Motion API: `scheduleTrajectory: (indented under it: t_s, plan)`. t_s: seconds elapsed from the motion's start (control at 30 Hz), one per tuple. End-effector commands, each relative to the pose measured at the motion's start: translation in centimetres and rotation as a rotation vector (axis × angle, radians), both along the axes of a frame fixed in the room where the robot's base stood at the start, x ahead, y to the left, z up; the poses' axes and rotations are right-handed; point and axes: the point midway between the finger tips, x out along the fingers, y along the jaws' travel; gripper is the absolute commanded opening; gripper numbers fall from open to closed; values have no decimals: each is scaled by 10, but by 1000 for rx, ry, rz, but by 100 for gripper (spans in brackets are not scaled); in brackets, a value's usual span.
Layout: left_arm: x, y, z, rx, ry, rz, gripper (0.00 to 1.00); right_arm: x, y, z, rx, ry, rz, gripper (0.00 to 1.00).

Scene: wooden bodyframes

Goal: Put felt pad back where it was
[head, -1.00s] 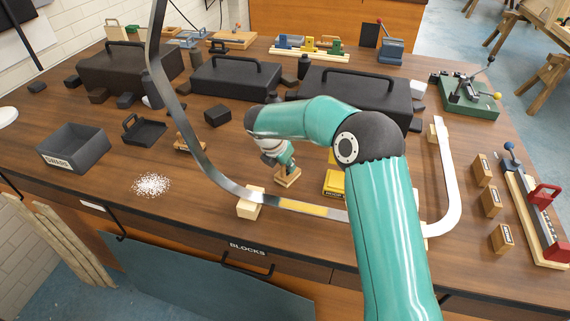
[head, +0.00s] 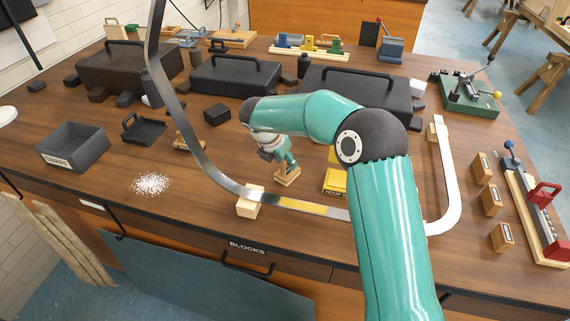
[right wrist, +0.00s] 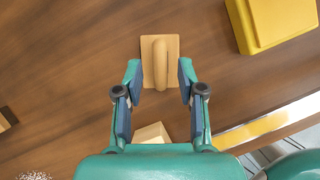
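A tan block with a rounded handle, which looks like the felt pad (right wrist: 174,47), lies flat on the table in the right wrist view. It also shows in the head view (head: 288,179), below my right gripper (head: 283,163). In the right wrist view the fingers of my right gripper (right wrist: 160,84) are spread, one on each side of the handle's near end, with gaps to it. The pad's underside is hidden. My left gripper is not in view.
A curved metal strip (head: 197,148) passes left of my right gripper, over a pale wooden block (head: 250,202). A yellow box (head: 334,182) stands close on the right. White granules (head: 151,183) and a dark open bin (head: 73,148) are to the left.

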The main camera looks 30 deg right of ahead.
Motion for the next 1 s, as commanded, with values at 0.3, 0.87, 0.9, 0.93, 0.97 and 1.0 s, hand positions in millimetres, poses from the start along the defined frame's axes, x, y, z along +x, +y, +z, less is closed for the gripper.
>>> scheduleTrajectory:
  t_s: [0.3, 0.87, 0.9, 0.93, 0.97, 1.0]
  plan:
    - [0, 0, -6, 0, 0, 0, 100, -7, 27, 59, 1, -6, 2, 39]
    - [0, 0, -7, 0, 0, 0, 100, -12, 41, 90, 0, 0, 1, 39]
    - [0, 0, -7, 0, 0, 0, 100, -12, 41, 90, 0, 0, 1, 39]
    - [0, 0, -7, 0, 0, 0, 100, -12, 41, 90, 0, 0, 1, 39]
    - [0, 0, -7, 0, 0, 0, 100, -12, 41, 90, 0, 0, 1, 39]
    - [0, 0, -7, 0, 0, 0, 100, -12, 41, 90, 0, 0, 1, 39]
